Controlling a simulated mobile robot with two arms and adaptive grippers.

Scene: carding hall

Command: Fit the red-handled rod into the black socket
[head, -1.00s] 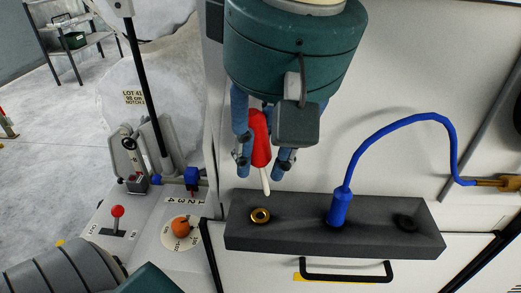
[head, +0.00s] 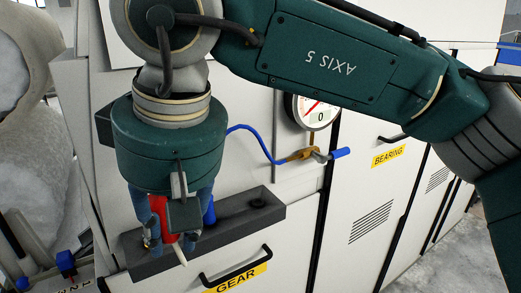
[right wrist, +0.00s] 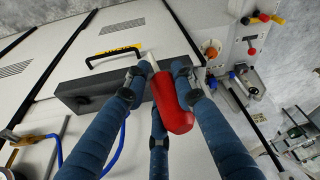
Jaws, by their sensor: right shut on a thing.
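The red-handled rod (head: 181,252) is held in my right gripper (head: 172,236), whose blue fingers are shut around the red handle. The pale rod points down and slightly right, in front of the dark block's left part. The handle also shows between the fingers in the right wrist view (right wrist: 172,108). The black socket (head: 257,203) is a dark ring on top of the block, near its right end, and looks empty. I cannot tell the tip's distance from the block. My left gripper is out of view.
The dark block (head: 236,229) is on the white machine front. A black handle (head: 236,268) is below the block. A gauge (head: 315,111) is above right.

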